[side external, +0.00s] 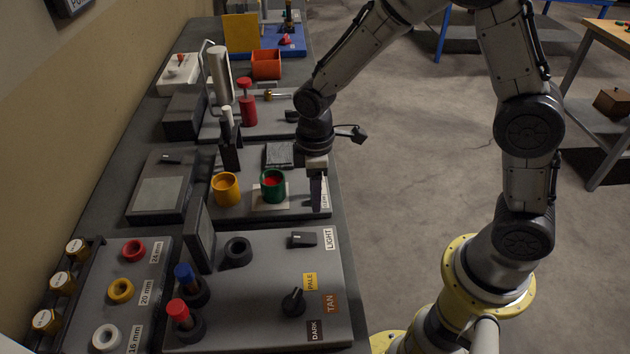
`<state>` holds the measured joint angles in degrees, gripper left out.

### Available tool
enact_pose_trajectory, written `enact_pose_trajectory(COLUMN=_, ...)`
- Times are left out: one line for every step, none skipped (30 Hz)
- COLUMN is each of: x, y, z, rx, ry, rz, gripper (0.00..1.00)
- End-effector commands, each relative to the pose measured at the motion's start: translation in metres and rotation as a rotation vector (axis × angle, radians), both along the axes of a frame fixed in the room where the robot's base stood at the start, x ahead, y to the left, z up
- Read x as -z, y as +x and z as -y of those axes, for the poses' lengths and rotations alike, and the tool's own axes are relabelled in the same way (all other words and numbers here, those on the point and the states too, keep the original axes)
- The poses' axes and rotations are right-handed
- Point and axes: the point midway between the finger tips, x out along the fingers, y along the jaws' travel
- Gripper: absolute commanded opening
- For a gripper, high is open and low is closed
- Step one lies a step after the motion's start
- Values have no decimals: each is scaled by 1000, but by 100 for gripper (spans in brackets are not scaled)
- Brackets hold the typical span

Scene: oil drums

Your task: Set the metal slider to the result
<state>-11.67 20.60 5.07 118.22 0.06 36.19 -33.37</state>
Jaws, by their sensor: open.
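My gripper (317,165) points down over the right edge of the middle station, just right of a green cup (272,190) with red contents. Its fingers are small here, and nothing can be made out between them. A dark upright strip (318,192) shows directly below it beside a small white label; I cannot tell whether they touch. I cannot pick out the metal slider with certainty. The near panel (262,265) has a black knob (293,301) among labels reading PALE, TAN and DARK, and a dark switch (303,239) by a LIGHT label.
A yellow cup (226,188) stands left of the green one. Red-capped (180,314) and blue-capped (187,279) vials stand in holders on the near panel. A dark upright screen (200,235) rises behind them. Coloured rings (121,290) sit at the near left. Open floor lies right of the bench.

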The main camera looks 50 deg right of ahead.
Motion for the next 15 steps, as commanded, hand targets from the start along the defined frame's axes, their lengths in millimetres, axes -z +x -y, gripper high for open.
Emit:
enact_pose_trajectory(x=-3, y=1, z=0, rx=0, ry=0, rz=3, gripper=52)
enact_pose_trajectory(x=-6, y=1, z=0, rx=0, ry=1, rz=4, gripper=52)
enact_pose_trajectory(x=-10, y=2, z=0, rx=0, ry=1, rz=5, gripper=52)
enact_pose_trajectory(x=-14, y=2, z=0, rx=0, ry=1, rz=6, gripper=52)
enact_pose_trajectory(x=-19, y=2, z=0, rx=0, ry=1, rz=7, gripper=52)
enact_pose_trajectory(x=-27, y=2, z=0, rx=0, ry=1, rz=8, gripper=52)
enact_pose_trajectory(x=-33, y=2, z=0, rx=0, ry=1, rz=8, gripper=52)
enact_pose_trajectory(x=-39, y=2, z=0, rx=0, ry=1, rz=8, gripper=52)
enact_pose_trajectory(x=-48, y=2, z=0, rx=0, ry=1, rz=8, gripper=52)
enact_pose_trajectory(x=-55, y=2, z=0, rx=0, ry=2, rz=9, gripper=52)
enact_pose_trajectory(x=-62, y=2, z=0, rx=0, ry=2, rz=9, gripper=52)
enact_pose_trajectory(x=-71, y=2, z=0, rx=0, ry=1, rz=8, gripper=52)
enact_pose_trajectory(x=-77, y=2, z=0, rx=0, ry=1, rz=8, gripper=52)
enact_pose_trajectory(x=-84, y=2, z=0, rx=0, ry=2, rz=9, gripper=52)
enact_pose_trajectory(x=-92, y=1, z=0, rx=0, ry=2, rz=8, gripper=52)
